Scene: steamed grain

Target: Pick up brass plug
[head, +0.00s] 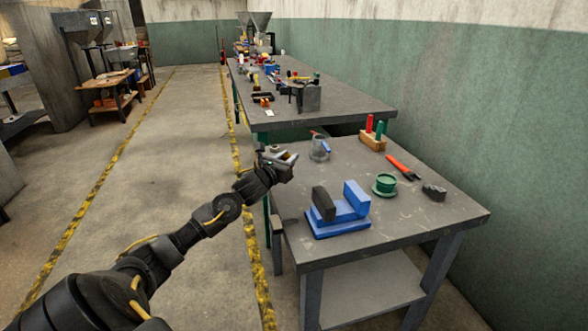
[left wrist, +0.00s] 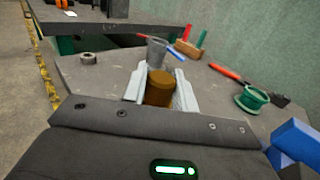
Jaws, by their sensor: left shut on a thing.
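In the left wrist view a brown-gold cylinder, the brass plug (left wrist: 160,88), sits between the two pale fingers of my left gripper (left wrist: 160,93). The fingers are shut on its sides. Whether the plug touches the tabletop is hidden by the gripper body. My right gripper is not in view.
A longer cluttered table (head: 345,108) stands behind.

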